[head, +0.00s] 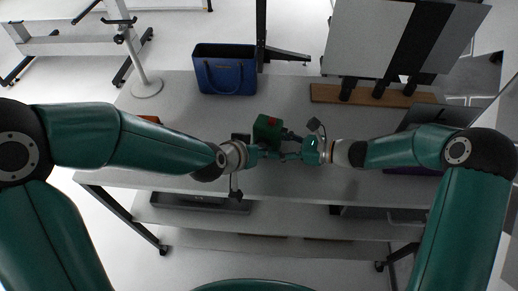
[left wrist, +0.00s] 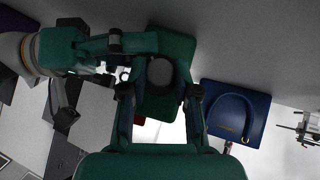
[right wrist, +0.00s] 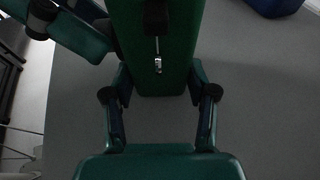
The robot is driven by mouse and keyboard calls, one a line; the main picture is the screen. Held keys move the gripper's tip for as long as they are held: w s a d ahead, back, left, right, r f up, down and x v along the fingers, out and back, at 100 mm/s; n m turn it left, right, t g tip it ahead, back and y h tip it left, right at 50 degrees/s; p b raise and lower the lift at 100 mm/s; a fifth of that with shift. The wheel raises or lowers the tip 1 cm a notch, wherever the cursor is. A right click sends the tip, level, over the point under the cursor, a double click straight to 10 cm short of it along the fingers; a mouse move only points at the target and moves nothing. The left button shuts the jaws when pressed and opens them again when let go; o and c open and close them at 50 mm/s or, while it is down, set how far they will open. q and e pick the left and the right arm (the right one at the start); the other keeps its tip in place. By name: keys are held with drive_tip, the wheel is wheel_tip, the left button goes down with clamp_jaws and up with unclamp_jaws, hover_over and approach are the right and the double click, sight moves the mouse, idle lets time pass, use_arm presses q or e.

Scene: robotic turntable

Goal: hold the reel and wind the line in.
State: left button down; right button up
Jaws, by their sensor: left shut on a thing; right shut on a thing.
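The green reel (head: 267,128) is held above the table between my two grippers. In the left wrist view it is a green block (left wrist: 172,48) with a dark round part on its near side. My left gripper (left wrist: 161,72) is shut on the reel, its fingers either side of that dark part. My right gripper (right wrist: 160,75) is shut on the reel's green body (right wrist: 155,30), with a finger along each side; exact contact is hard to see. A black strip with a small metal piece (right wrist: 157,65) shows on this face. I cannot make out the line.
A blue handbag (head: 226,72) stands at the back left of the grey table (head: 180,110). A wooden board (head: 400,95) with black posts and panels is at the back right. A dark flat object (head: 425,118) lies near my right arm. The table left of the reel is mostly clear.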

use_arm(q)
drive_tip(key=shift+w+a+n+h, duration=0.2)
drive_tip(key=shift+n+h, duration=0.25)
drive_tip(key=shift+h, duration=0.35)
drive_tip(key=shift+w+a+n+h, duration=0.15)
drive_tip(key=shift+n+h, duration=0.3)
drive_tip(key=shift+h, duration=0.35)
use_arm(e)
drive_tip(key=shift+s, duration=0.15)
use_arm(q)
drive_tip(key=n+h, duration=0.2)
drive_tip(key=h, duration=0.2)
drive_tip(key=shift+s+a+f+n, duration=0.1)
drive_tip(key=shift+a+f+n, duration=0.05)
drive_tip(key=shift+f+n, duration=0.2)
drive_tip(key=c, duration=0.9)
unclamp_jaws()
drive_tip(key=shift+o, duration=0.2)
drive_tip(key=shift+s, duration=0.1)
drive_tip(key=v, duration=1.2)
